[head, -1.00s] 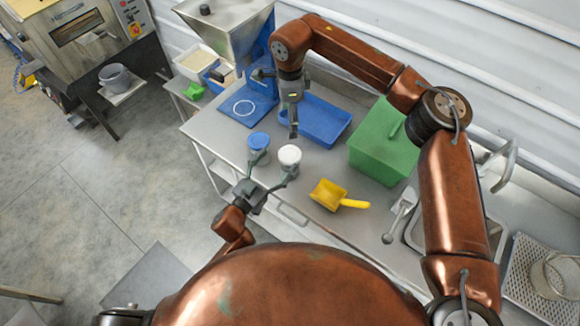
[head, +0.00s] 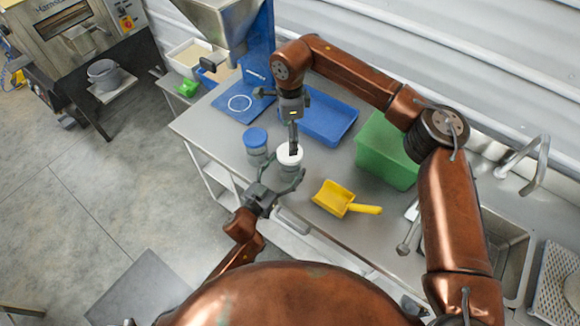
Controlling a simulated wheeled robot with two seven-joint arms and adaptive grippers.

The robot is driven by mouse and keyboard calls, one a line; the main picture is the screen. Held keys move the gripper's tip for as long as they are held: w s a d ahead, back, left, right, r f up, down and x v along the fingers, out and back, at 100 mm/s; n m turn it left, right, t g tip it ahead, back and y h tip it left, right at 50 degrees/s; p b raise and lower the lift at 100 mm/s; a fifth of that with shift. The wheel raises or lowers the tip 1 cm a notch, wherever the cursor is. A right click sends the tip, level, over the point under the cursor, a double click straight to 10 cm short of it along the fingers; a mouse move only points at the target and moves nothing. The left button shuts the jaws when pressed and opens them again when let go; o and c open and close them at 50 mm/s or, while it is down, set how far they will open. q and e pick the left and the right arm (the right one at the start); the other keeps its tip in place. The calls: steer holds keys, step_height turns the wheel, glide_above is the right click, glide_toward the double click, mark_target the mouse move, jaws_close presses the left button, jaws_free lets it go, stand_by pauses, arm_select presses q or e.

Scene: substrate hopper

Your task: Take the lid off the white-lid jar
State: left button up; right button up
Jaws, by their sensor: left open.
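The white-lid jar (head: 290,166) stands upright on the steel table, its white lid (head: 288,150) on top. My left gripper (head: 282,174) is open at the jar's near side, its two fingers spread either side of the jar's lower body; I cannot tell whether they touch it. My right gripper (head: 277,122) is above and behind the jar. Its fingers are spread apart, one out to the left and one down in front of the lid in the picture, hiding part of it. Whether that finger touches the lid is unclear.
A blue-lidded jar (head: 256,144) stands close on the left. A blue tray (head: 325,118), a green bin (head: 385,150) and a yellow scoop (head: 334,198) are behind and to the right. The hopper (head: 222,22) is at the back left. The table's front edge is near.

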arm_select(q)
steer(key=shift+x, duration=1.15)
steer(key=shift+c, duration=0.6)
